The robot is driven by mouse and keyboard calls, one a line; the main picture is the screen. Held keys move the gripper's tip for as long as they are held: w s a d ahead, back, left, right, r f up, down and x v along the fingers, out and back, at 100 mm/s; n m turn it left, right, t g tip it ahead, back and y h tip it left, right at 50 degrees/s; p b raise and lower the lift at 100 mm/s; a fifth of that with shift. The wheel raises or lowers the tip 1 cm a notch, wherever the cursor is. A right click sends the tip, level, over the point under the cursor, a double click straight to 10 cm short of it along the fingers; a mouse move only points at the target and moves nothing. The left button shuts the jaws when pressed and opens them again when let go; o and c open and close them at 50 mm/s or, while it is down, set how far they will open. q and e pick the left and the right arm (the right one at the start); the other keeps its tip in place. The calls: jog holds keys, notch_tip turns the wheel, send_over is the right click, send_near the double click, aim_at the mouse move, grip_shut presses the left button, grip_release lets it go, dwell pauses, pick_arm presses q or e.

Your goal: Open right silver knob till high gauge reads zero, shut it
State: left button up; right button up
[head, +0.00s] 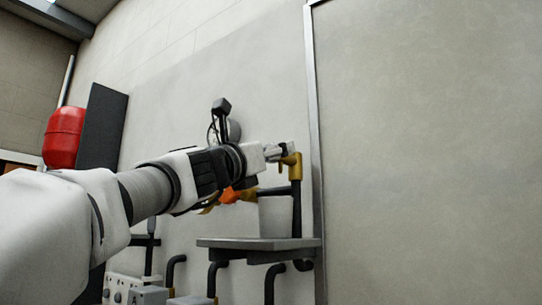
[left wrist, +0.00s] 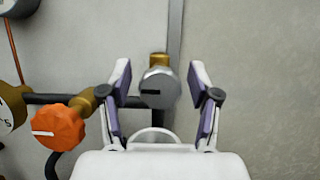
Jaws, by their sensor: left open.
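In the left wrist view, a silver knob (left wrist: 158,90) with a dark index mark sits on a brass fitting (left wrist: 158,60). My left gripper (left wrist: 160,82) is open, with one finger on each side of the knob; a gap shows on both sides. In the head view my left gripper (head: 280,150) reaches the top of a brass valve (head: 294,168); the knob cannot be made out there. A white dial (left wrist: 10,110) is cut off at the left edge of the wrist view, so its needle cannot be read. My right gripper is not in view.
An orange knob (left wrist: 58,127) sits left of the silver one. Below the valve, a pale bucket (head: 275,217) stands on a grey shelf (head: 225,242). A red tank (head: 63,137) and dark panel (head: 102,125) are at left. The wall at right is bare.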

pick_arm(q)
jog(key=shift+s+a, duration=0.15)
jog(key=shift+s, duration=0.1)
jog(key=shift+c, duration=1.4)
jog(key=c, duration=0.8)
jog(key=shift+c, duration=0.2)
